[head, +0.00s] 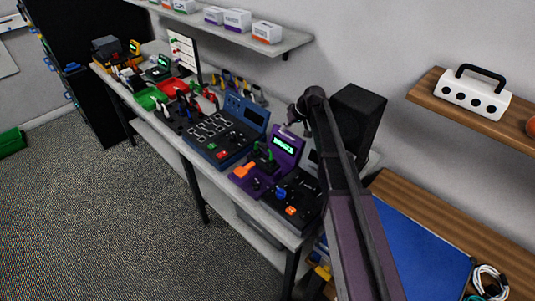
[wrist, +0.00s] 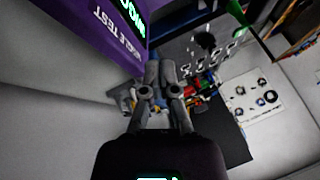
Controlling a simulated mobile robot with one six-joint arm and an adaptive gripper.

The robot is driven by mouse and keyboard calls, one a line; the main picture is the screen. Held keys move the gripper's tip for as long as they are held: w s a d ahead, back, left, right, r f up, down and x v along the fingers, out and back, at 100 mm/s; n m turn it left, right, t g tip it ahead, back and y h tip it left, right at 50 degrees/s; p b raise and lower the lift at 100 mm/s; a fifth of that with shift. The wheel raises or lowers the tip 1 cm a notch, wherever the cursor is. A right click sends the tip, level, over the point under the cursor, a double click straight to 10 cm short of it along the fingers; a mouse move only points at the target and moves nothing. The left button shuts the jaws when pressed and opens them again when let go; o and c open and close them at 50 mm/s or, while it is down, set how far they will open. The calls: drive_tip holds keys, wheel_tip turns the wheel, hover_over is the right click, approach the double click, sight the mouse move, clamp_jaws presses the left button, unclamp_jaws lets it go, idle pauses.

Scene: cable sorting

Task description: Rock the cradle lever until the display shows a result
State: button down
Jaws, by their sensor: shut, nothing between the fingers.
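The purple wiggle tester stands on the bench in the head view, with a lit display (head: 283,144) showing green text too small to read surely. An orange piece (head: 244,171), likely the cradle lever, sticks out at its front left. A green cable (head: 264,153) lies at the cradle. My gripper (head: 297,118) is above the tester's upright panel, apart from the lever. In the wrist view my gripper (wrist: 160,72) is shut and empty. The purple panel (wrist: 92,30) marked "WIGGLE TEST" is close at upper left, with its display partly cut off; the lever is not visible there.
A blue tester (head: 225,138) stands to the left and a black box with knobs (head: 293,196) to the right. A black speaker (head: 357,118) is behind my arm. Tools and red and green trays (head: 172,87) fill the bench farther left.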

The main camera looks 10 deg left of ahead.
sight(264, 155)
drive_tip(key=shift+s+f, duration=0.1)
drive_tip(key=shift+s, duration=0.05)
drive_tip(key=s+a+f+b, duration=0.4)
drive_tip(key=s+f+b, duration=0.1)
idle(0.7)
drive_tip(key=shift+s+a+f+b, duration=0.65)
drive_tip(key=shift+s+f+b, duration=0.15)
drive_tip(key=shift+b, duration=0.1)
idle(3.0)
drive_tip(key=shift+w+r, duration=0.15)
idle(0.5)
drive_tip(key=shift+w+d+r+p, duration=0.55)
drive_tip(key=shift+w+r+p, duration=0.05)
drive_tip(key=shift+p, duration=0.1)
idle(0.3)
drive_tip(key=shift+w+d+r+p, duration=0.6)
drive_tip(key=shift+w+r+p, duration=0.15)
drive_tip(key=shift+w+p, duration=0.05)
drive_tip(key=shift+w+d+r+p, duration=0.6)
drive_tip(key=shift+w+r+p, duration=0.15)
